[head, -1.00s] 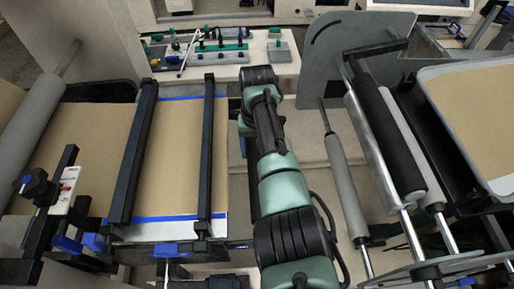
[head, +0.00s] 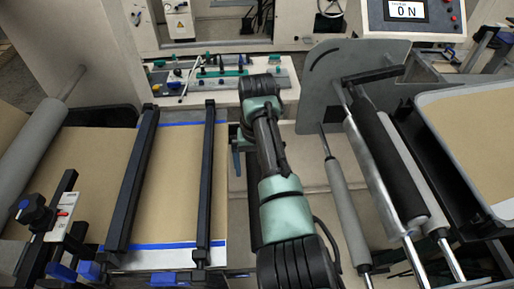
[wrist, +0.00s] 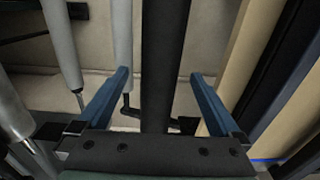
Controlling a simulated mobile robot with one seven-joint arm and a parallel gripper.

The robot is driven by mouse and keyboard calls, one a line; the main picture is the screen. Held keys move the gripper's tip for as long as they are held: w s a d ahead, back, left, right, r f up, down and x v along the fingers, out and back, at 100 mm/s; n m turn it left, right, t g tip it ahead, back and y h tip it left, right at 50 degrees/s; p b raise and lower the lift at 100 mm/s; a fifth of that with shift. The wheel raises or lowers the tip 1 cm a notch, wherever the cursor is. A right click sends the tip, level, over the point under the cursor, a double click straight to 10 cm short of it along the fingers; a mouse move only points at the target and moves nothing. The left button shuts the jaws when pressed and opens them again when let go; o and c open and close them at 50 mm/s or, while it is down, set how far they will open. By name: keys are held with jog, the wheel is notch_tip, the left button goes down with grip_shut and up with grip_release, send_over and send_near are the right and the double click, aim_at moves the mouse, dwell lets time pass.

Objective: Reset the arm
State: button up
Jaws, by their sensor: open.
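My arm, pale green and black, reaches forward through the middle of the head view. My gripper (wrist: 161,75) shows in the wrist view with its two blue fingers wide apart and nothing held. A dark bar or post (wrist: 162,60) runs up between the fingers in that view; I cannot tell how far beyond them it is. In the head view the gripper (head: 237,163) is partly hidden by the arm, beside the right edge of the brown web panel (head: 178,185).
Two black bars (head: 133,185) cross the panel at left. Grey and black rollers (head: 385,160) stand at right by a grey side plate (head: 322,85). A control tray (head: 215,80) lies beyond the arm. A display (head: 407,10) reads 0 N. A beige floor area lies between.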

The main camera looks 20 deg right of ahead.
notch_tip(320, 180, up, 9)
jog(key=shift+b, duration=0.4)
